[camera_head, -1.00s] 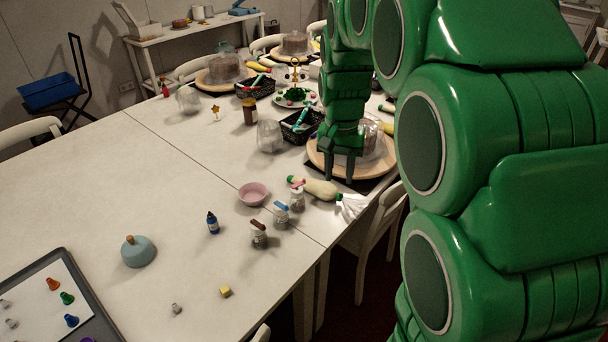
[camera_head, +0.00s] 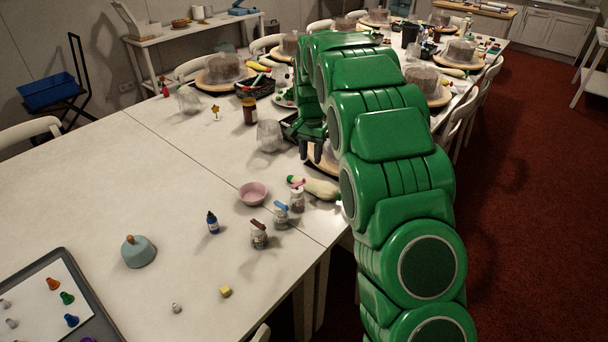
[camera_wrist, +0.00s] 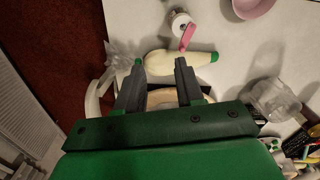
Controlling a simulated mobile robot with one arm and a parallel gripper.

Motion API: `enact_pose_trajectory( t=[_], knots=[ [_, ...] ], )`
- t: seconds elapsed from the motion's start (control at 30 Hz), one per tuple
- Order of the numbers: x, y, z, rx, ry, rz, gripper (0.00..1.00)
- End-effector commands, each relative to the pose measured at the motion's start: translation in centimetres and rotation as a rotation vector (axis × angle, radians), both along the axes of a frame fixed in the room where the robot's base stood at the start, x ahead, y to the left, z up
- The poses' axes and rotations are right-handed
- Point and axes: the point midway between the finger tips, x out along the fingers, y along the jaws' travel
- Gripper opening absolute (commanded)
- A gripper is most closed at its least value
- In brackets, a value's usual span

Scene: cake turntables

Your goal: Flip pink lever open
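A small jar (camera_head: 297,201) with a pink lever (camera_head: 296,183) on its lid stands near the table's right edge. In the wrist view the jar (camera_wrist: 178,20) is at the top, with its pink lever (camera_wrist: 187,38) slanting down towards the bottle. My gripper (camera_head: 317,152) is behind the jar and above the table. In the wrist view its two fingers (camera_wrist: 160,62) are apart with nothing held between them. A cream bottle with a green cap (camera_head: 321,189) lies beside the jar, and in the wrist view this bottle (camera_wrist: 180,62) lies between my fingertips and the jar.
Jars with a blue lever (camera_head: 281,214) and a brown lever (camera_head: 259,237) stand in front. A pink bowl (camera_head: 252,194) is left of the pink-lever jar. A clear container (camera_head: 269,136) and a partly hidden turntable (camera_head: 319,157) are near my gripper. The table's left middle is mostly clear.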

Motion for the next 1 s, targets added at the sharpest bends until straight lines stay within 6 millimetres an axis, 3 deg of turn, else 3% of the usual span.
enact_pose_trajectory(
  t=[0.1,0.33,0.67,1.0],
  knots=[
    [2.0,0.6,-1.6,0.004,-0.009,-0.020,0.37],
    [4.2,1.4,-3.6,0.009,-0.017,-0.049,0.37],
    [4.6,1.5,-5.0,0.011,-0.018,-0.055,0.37],
    [4.5,1.6,-9.6,0.011,-0.014,-0.054,0.37]
  ],
)
